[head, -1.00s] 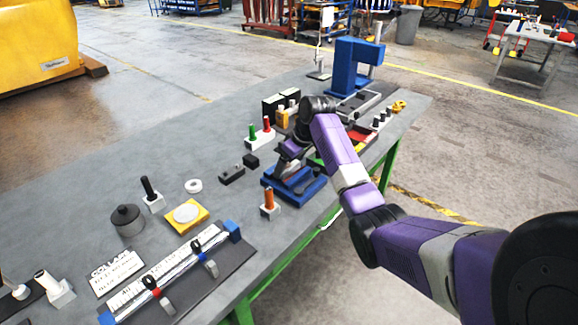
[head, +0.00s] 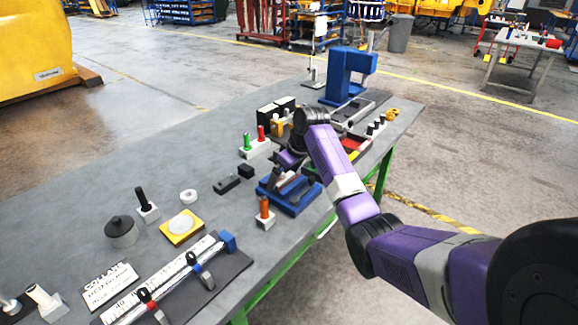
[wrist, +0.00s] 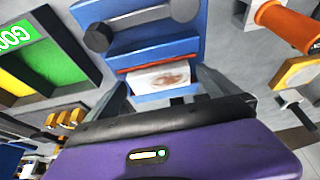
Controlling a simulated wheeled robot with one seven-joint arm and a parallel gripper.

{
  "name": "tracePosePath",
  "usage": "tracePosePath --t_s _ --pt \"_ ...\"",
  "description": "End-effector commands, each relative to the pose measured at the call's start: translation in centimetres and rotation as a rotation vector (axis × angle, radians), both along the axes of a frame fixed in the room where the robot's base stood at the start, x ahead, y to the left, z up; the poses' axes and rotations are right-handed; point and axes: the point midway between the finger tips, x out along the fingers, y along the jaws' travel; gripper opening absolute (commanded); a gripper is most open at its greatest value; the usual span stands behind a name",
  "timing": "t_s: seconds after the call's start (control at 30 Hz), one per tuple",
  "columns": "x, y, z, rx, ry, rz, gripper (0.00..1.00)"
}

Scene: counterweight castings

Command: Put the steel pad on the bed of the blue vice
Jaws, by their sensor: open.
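The blue vice (head: 303,201) stands near the right edge of the grey bench in the head view, and fills the upper middle of the wrist view (wrist: 172,47). A pale steel pad (wrist: 160,79) with a brownish stain lies in the vice's blue channel, beside a reddish strip. Whether its whole underside touches the bed cannot be told. My gripper (wrist: 163,88) is open, with one finger on each side of the pad and gaps visible. In the head view my gripper (head: 277,177) is low over the vice and hides part of it and the pad.
An orange peg in a white block (head: 264,214) stands just in front of the vice. Dark blocks (head: 228,184) and a block with green and red pegs (head: 256,147) lie behind-left. A green and yellow tray (wrist: 45,50) is beside the vice.

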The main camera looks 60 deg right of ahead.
Motion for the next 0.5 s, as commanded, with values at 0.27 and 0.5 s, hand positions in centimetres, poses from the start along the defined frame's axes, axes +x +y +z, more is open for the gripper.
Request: tracePosePath --t_s 0.27,0.5 --pt "-1.9 0.4 4.8 -0.004 -0.005 0.0 1.0" --pt "-3.5 0.7 8.8 -0.003 -0.003 -0.002 1.0"
